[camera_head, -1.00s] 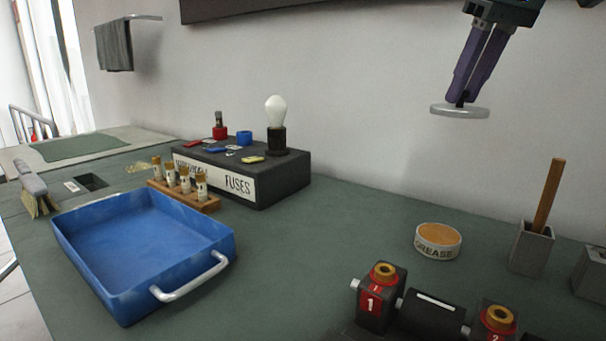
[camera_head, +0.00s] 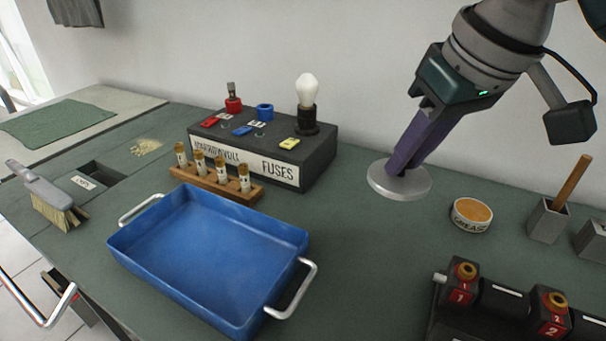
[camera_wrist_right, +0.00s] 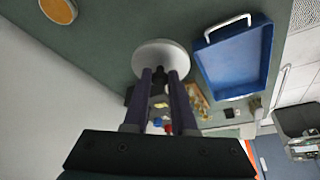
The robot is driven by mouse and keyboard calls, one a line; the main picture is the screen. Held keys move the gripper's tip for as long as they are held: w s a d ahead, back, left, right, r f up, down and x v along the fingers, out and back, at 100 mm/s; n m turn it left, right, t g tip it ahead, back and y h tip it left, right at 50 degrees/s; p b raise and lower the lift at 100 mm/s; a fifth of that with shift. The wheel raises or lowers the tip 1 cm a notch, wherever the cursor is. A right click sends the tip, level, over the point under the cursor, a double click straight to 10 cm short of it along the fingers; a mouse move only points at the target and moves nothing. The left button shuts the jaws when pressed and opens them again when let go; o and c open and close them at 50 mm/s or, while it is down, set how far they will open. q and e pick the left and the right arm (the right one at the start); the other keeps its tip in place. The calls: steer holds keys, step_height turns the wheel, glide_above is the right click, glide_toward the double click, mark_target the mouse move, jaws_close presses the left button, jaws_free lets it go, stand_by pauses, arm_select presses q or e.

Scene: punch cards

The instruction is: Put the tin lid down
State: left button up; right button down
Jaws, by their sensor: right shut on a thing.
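The tin lid (camera_head: 382,182) is a pale grey round disc with a small knob on top. My right gripper (camera_head: 396,170) comes down from the upper right and is shut on the lid's knob. The lid is roughly level, to the left of the open grease tin (camera_head: 471,215); I cannot tell whether it touches the bench. In the right wrist view the lid (camera_wrist_right: 160,54) sits at the tips of the purple fingers (camera_wrist_right: 160,76). The grease tin (camera_wrist_right: 58,10) also shows there, apart from the lid. My left gripper is not in view.
A blue tray (camera_head: 200,265) lies left of centre. The dark fuse box (camera_head: 322,160) with a bulb and a wooden rack (camera_head: 213,186) of fuses stand behind it. Numbered units (camera_head: 500,305) are at front right. Bench between tray and grease tin is clear.

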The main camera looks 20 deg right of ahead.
step_height(320, 180, down, 14)
steer(key=shift+r+b, duration=0.2)
steer(key=shift+b, duration=0.85)
steer(key=shift+f+b, duration=0.45)
steer(key=shift+f, duration=1.4)
steer(key=shift+f, duration=0.2)
steer(key=c, duration=0.7)
jaws_free()
